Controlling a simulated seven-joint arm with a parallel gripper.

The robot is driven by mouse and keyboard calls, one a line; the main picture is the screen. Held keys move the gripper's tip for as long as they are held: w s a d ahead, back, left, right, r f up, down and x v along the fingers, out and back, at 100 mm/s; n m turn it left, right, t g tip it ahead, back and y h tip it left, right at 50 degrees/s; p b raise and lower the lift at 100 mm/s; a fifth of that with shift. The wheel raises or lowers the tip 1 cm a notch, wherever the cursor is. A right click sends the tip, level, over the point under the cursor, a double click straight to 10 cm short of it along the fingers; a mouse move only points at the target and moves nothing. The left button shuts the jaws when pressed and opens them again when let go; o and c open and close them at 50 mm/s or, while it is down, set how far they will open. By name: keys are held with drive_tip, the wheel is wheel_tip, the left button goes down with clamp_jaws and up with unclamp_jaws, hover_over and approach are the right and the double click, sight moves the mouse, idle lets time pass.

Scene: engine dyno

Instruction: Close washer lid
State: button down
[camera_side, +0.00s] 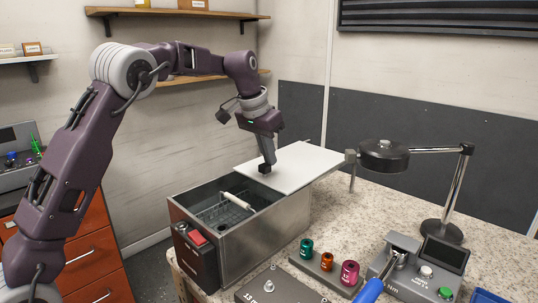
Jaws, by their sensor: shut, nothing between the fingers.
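The washer (262,236) is a grey metal box on the speckled worktop. Its flat white lid (299,167) lies across the right part of the top and sticks out past the washer to the right. The left part of the opening is uncovered and shows a dark basket (222,213) with a white cylindrical part across it. My gripper (264,169) is shut and points down at the lid's left edge. Its fingertips are at or very near the lid; I cannot tell whether they touch.
A lamp (384,155) on a jointed arm stands right of the lid, its head close to the lid's right end. Coloured sockets (327,262) stand on a rack in front. A torque tester (425,268) and blue-handled tool sit front right. Shelves (176,13) hang behind.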

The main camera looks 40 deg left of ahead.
drive_tip(key=shift+s, duration=0.1)
drive_tip(key=s, duration=2)
drive_tip(key=shift+s, duration=0.35)
drive_tip(key=shift+f, duration=0.15)
wheel_tip(320, 180, up, 10)
drive_tip(key=w, duration=0.1)
drive_tip(key=s+d+f+t, duration=0.1)
drive_tip(key=s+d+f, duration=0.3)
drive_tip(key=s, duration=0.5)
drive_tip(key=s+d+f, duration=0.5)
drive_tip(key=s, duration=0.4)
drive_tip(key=shift+s+t, duration=0.35)
drive_tip(key=shift+t, duration=0.05)
